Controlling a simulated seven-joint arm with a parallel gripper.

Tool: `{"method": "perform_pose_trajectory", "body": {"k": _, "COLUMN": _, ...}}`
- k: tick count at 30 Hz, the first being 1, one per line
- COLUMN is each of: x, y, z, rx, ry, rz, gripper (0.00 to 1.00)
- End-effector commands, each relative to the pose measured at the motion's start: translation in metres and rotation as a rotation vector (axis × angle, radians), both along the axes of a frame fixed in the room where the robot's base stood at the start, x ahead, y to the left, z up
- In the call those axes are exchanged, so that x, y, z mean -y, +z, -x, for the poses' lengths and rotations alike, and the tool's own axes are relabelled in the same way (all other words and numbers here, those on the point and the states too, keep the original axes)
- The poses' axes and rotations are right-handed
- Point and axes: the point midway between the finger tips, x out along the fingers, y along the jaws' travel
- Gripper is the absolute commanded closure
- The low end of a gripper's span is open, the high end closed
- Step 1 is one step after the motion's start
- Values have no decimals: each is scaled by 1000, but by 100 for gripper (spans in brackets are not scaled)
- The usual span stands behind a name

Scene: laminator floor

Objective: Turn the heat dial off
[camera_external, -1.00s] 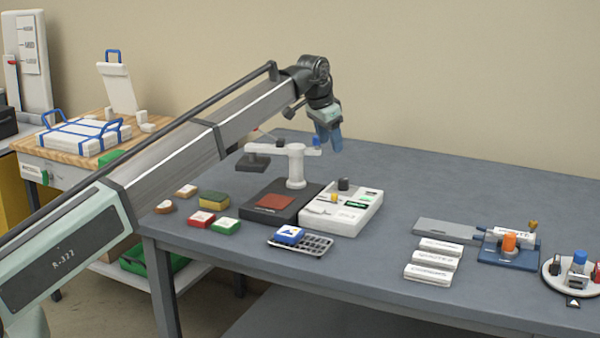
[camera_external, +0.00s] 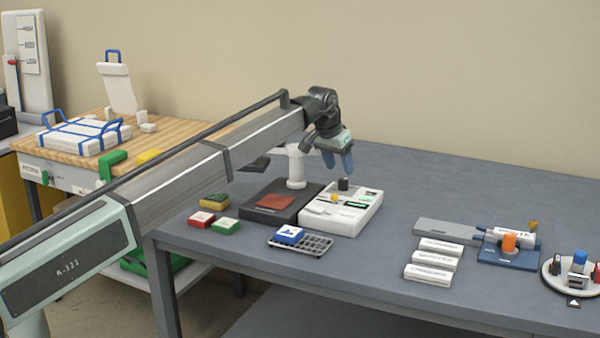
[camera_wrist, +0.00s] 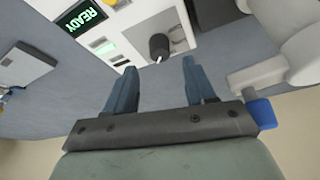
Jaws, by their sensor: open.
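The heat dial is a black knob (camera_external: 344,184) on a grey plate at the back of the white control box (camera_external: 328,218). In the wrist view the dial (camera_wrist: 159,46) has a pale pointer mark and lies just beyond and between the fingertips. My gripper (camera_external: 338,170) is above the dial in the outside view, fingers pointing down. In the wrist view my gripper (camera_wrist: 155,70) has its two blue fingers apart with nothing between them. A green READY display (camera_wrist: 84,16) lights up on the box. The dial's setting labels are not readable.
A white post (camera_external: 296,168) with a press arm stands left of the box, its blue-tipped end (camera_wrist: 261,113) close to my gripper. A dark base with a red-brown pad (camera_external: 274,202) lies beside the box. The table right of the box is clear up to the white rolls (camera_external: 433,258).

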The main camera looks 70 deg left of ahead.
Motion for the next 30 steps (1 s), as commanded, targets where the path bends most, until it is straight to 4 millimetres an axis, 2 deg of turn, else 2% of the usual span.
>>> {"method": "perform_pose_trajectory", "body": {"k": 4, "x": -5, "y": -22, "z": -8, "rx": -2, "ry": 0, "rz": 1, "gripper": 45}}
{"method": "perform_pose_trajectory", "body": {"k": 10, "x": -8, "y": -38, "z": -14, "rx": 0, "ry": -1, "rz": 0, "gripper": 45}}
{"method": "perform_pose_trajectory", "body": {"k": 23, "x": -9, "y": -44, "z": -16, "rx": 0, "ry": -1, "rz": 0, "gripper": 45}}
{"method": "perform_pose_trajectory", "body": {"k": 30, "x": -9, "y": -43, "z": -16, "rx": 0, "ry": -1, "rz": 0, "gripper": 68}}
